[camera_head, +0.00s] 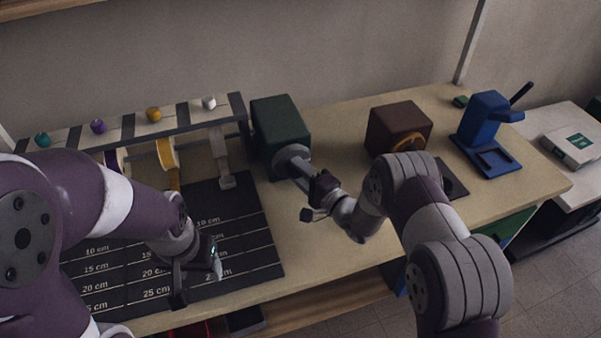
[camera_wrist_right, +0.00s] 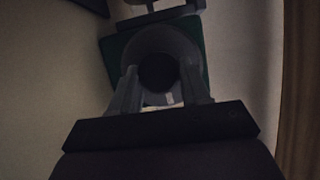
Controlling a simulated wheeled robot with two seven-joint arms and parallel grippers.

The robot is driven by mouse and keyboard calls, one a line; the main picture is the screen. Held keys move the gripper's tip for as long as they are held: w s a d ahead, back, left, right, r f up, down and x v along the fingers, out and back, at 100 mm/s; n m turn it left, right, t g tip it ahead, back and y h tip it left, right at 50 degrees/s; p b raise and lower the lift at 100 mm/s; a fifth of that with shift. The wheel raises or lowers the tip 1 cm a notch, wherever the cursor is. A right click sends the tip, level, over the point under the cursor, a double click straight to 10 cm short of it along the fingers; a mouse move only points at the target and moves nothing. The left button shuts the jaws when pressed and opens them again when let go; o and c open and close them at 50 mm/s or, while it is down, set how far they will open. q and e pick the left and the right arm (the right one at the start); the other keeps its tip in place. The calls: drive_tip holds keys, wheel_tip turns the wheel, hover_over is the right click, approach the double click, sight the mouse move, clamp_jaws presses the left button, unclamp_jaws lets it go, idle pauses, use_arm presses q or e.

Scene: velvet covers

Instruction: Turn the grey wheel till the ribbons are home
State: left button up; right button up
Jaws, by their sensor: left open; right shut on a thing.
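The grey wheel (camera_head: 291,157) sits on the front of a dark green box (camera_head: 280,122). My right gripper (camera_head: 308,186) is shut on the wheel; in the right wrist view the fingers (camera_wrist_right: 160,90) reach both sides of the round grey wheel (camera_wrist_right: 164,42). A white ribbon (camera_head: 220,155) hangs from the rack, its end tab at the top of the black measuring board (camera_head: 250,228). A yellow ribbon (camera_head: 167,155) and a purple ribbon (camera_head: 122,158) hang to its left, their lower parts hidden by my left arm. My left gripper (camera_head: 198,280) is open and empty over the board.
The rack (camera_head: 128,128) carries teal, purple, yellow and white knobs. A brown box (camera_head: 398,125) with an orange ring and a blue stand (camera_head: 485,125) are to the right. Bare table (camera_head: 285,235) lies between the board and my right arm.

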drive_tip(key=shift+f, duration=0.1)
drive_tip(key=o, duration=1.1)
drive_tip(key=shift+c, duration=0.2)
drive_tip(key=shift+s+d, duration=0.1)
drive_tip(key=shift+d, duration=0.05)
drive_tip(key=v, duration=1.2)
drive_tip(key=shift+s+d, duration=0.1)
drive_tip(key=shift+s, duration=0.15)
